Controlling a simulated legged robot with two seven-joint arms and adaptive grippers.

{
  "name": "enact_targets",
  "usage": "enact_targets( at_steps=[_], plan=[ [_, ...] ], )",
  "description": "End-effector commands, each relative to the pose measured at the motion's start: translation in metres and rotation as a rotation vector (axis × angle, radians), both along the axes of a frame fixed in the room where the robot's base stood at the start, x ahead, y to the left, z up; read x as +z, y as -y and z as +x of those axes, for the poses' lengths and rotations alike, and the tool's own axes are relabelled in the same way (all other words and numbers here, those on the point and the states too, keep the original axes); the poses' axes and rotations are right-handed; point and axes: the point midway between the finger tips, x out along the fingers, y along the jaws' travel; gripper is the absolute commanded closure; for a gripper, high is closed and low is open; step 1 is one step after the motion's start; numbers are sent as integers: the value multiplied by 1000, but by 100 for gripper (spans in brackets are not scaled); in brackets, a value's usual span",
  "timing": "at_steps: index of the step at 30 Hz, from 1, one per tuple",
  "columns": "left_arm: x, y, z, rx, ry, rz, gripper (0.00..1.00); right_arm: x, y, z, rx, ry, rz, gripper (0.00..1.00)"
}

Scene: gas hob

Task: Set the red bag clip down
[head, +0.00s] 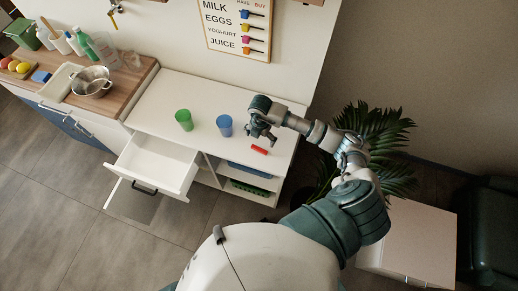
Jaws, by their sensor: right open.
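The red bag clip (260,150) lies on the white cabinet top (193,95), close to its front edge. My right gripper (261,137) is open, just behind the clip in the head view. The clip looks free of the fingers; the exact height of the gripper above the top is hard to tell. My left gripper is not in view.
A blue cup (225,125) and a green cup (184,119) stand left of the gripper. An open white drawer (152,166) juts out at the front left. A wooden counter with a metal colander (92,82) is further left. A plant (378,135) stands at right.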

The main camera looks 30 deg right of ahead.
Motion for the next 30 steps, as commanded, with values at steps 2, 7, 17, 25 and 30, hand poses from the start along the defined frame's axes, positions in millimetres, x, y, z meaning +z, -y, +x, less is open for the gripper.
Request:
enact_targets(
  at_steps=[2, 7, 17, 25, 30],
  plan=[
    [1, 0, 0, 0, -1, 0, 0, -8, 0, 0, 0, -1, 1, 0],
    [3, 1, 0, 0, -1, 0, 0, -21, -3, -2, 1, -2, 2, 0],
    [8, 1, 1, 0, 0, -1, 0, -63, -7, -6, 0, 1, 1, 0],
    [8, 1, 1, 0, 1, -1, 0, -65, -7, -6, 1, 1, 1, 10],
    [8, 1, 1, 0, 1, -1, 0, -65, -7, -6, 1, 1, 1, 36]
  ],
)
